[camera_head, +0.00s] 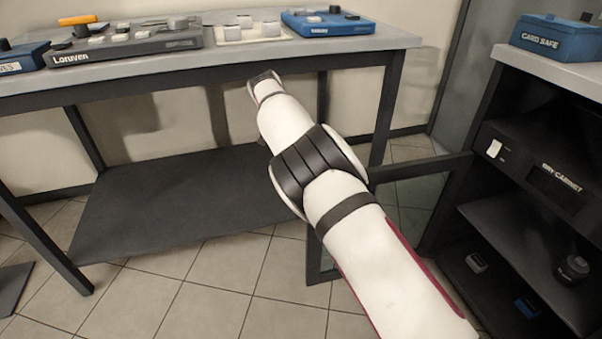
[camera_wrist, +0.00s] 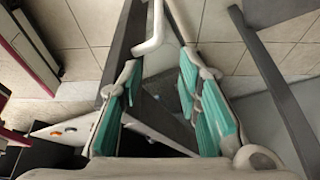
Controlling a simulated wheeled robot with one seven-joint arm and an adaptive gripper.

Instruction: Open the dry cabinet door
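The dry cabinet (camera_head: 530,170) stands at the right in the head view, with a label on its dark front. Its dark-framed glass door (camera_head: 425,168) stands swung out to the left, and the shelves inside show. My arm covers part of the door. In the wrist view a dark bar (camera_wrist: 122,42), which looks like the door frame, runs beside a pale curved handle (camera_wrist: 154,32). My gripper (camera_wrist: 160,65) is open, its teal-padded fingers apart, with the handle just beyond and between the tips. Contact cannot be told.
A long table (camera_head: 230,52) with a lower shelf stands behind my arm, bearing a grey Loruven device (camera_head: 125,45) and a blue device (camera_head: 328,22). A blue Card Safe box (camera_head: 556,38) sits on the cabinet top. Small items lie inside the cabinet. Tiled floor is free at the lower left.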

